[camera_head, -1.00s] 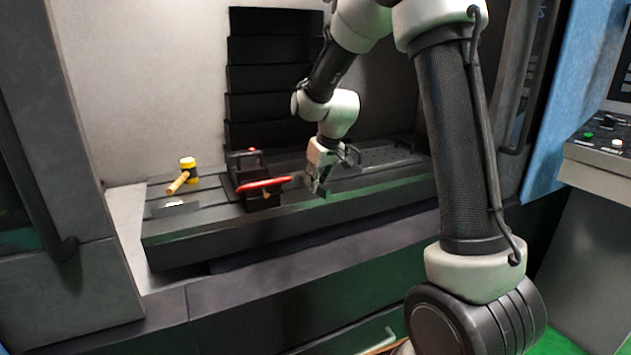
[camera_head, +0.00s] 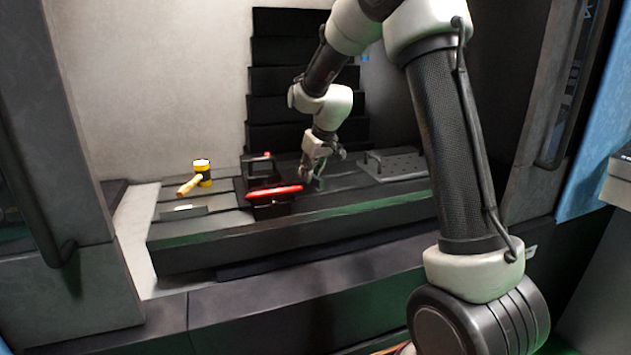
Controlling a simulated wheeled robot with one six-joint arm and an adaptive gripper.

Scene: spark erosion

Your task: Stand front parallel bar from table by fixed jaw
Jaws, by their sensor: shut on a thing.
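My gripper (camera_head: 314,181) hangs fingers down over the dark machine table (camera_head: 220,245), just right of the vise. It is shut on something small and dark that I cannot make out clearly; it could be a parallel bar. The dark vise (camera_head: 271,209) stands near the middle of the table, with a red handle (camera_head: 274,191) across its front. The handle and my gripper partly hide its jaws, so I cannot tell which jaw is the fixed one. A low grey block with a pale top (camera_head: 183,211) lies on the table's left part.
A mallet with a yellow-black head (camera_head: 202,172) lies behind the grey block. A stepped black cover (camera_head: 290,80) rises behind. The table's front strip is clear.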

